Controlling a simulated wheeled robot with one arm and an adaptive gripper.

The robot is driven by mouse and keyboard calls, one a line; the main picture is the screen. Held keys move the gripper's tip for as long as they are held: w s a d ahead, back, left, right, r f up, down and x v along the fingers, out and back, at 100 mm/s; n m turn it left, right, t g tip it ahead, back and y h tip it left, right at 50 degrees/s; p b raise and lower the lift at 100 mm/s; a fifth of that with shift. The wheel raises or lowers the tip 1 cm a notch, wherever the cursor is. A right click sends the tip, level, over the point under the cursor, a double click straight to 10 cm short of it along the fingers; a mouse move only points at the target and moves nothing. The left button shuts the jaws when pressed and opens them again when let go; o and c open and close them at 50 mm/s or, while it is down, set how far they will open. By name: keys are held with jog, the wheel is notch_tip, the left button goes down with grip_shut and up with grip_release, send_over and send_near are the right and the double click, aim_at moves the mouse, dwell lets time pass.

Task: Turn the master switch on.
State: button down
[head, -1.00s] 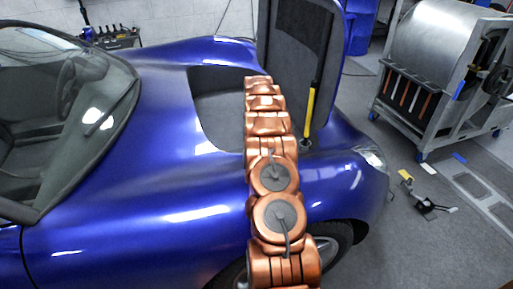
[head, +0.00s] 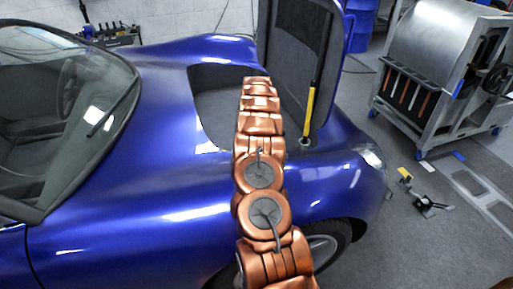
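I cannot make out a master switch in the head view. The blue car (head: 130,215) stands with its front lid (head: 296,62) raised, and its open front compartment (head: 218,98) shows a dark grey interior. My copper-coloured arm reaches from the bottom of the picture up across the car's front fender. The far end of the arm is over the right part of the compartment opening and hides some of it. My gripper is not visible; it is hidden beyond the arm links.
A yellow strut (head: 309,112) stands by the raised lid, right of my arm. A metal wheeled machine (head: 440,70) stands at the upper right. A black clamp-like item (head: 427,205) and a yellow block (head: 405,174) lie on the floor. A blue barrel (head: 361,28) stands behind.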

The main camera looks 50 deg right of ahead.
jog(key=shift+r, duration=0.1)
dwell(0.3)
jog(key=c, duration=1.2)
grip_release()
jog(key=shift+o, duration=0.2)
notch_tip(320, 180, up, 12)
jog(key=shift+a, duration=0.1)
